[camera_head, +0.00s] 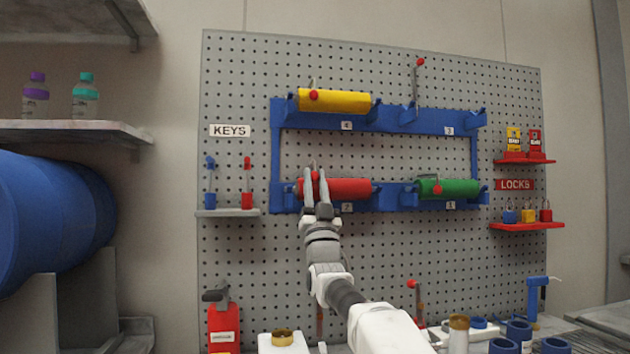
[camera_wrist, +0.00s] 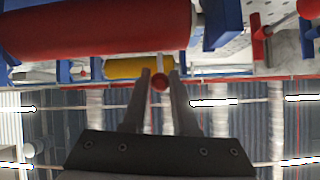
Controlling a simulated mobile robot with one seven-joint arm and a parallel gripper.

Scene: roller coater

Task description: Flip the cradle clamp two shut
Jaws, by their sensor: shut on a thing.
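The red roller (camera_head: 350,188) lies in the blue cradle marked 2, at the lower left of the pegboard rack. The red knob of cradle clamp two (camera_head: 315,176) shows at the roller's left part, near its upper edge. My gripper (camera_head: 316,174) is in front of it, shut on the knob. In the wrist view the clamp's red knob (camera_wrist: 159,83), on a pale lever, sits between the fingertips of my gripper (camera_wrist: 160,76). The red roller (camera_wrist: 100,30) spans the top of that view. The clamp's hinge is hidden, and its exact angle is hard to tell.
A yellow roller (camera_head: 335,101) lies in cradle 4 above, and a green roller (camera_head: 450,188) in cradle 1 at right. Empty cradle 3 has its clamp lever (camera_head: 417,80) standing up. Key shelf (camera_head: 228,212) at left, lock shelves (camera_head: 527,226) at right.

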